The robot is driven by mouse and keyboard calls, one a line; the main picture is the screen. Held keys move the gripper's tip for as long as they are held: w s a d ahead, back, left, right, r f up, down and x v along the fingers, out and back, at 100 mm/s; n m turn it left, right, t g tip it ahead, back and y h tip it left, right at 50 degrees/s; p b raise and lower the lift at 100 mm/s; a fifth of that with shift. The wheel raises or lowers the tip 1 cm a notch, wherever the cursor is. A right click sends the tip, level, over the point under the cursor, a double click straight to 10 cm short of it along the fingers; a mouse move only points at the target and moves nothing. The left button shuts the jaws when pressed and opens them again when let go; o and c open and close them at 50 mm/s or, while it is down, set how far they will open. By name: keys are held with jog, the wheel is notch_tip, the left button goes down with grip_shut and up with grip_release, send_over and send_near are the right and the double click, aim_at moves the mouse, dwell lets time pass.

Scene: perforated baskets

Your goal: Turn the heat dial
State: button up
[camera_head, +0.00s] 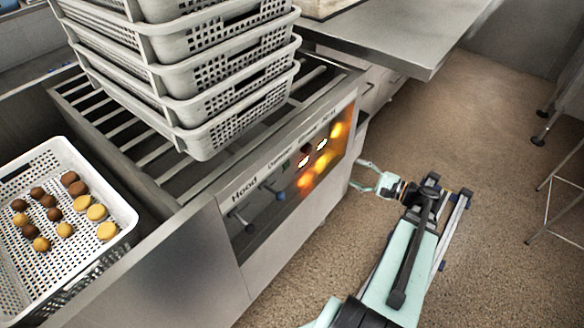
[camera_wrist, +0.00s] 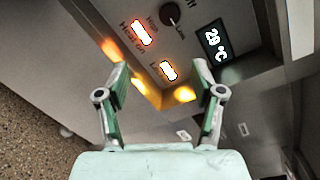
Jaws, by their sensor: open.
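The heat dial (camera_wrist: 171,14) is a small dark round knob on the control panel, near the top of the wrist view, with High and Low marked beside it. A lit display (camera_wrist: 214,48) right of it reads about 20 °C. My gripper (camera_wrist: 166,80) is open and empty, its two fingers spread below the dial in the picture and apart from it. In the head view, my gripper (camera_head: 362,176) is off the right end of the panel (camera_head: 256,229).
Lit buttons (camera_wrist: 142,32) and (camera_wrist: 168,70) glow beside the dial. Blue-tipped levers (camera_head: 280,195) stick out of the panel. Stacked perforated baskets (camera_head: 205,145) stand on the slatted top above it. A basket of round pieces (camera_head: 120,205) is at left.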

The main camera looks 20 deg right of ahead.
jog(key=r, duration=0.1)
send_near(310, 150)
jog(key=shift+t+y, duration=0.3)
jog(key=shift+t, duration=0.1)
jog(key=x, duration=0.9)
jog(key=shift+w+a+f+b, duration=0.1)
jog(key=shift+f+b, duration=0.25)
jog(key=shift+b, duration=0.05)
jog(key=c, duration=1.1)
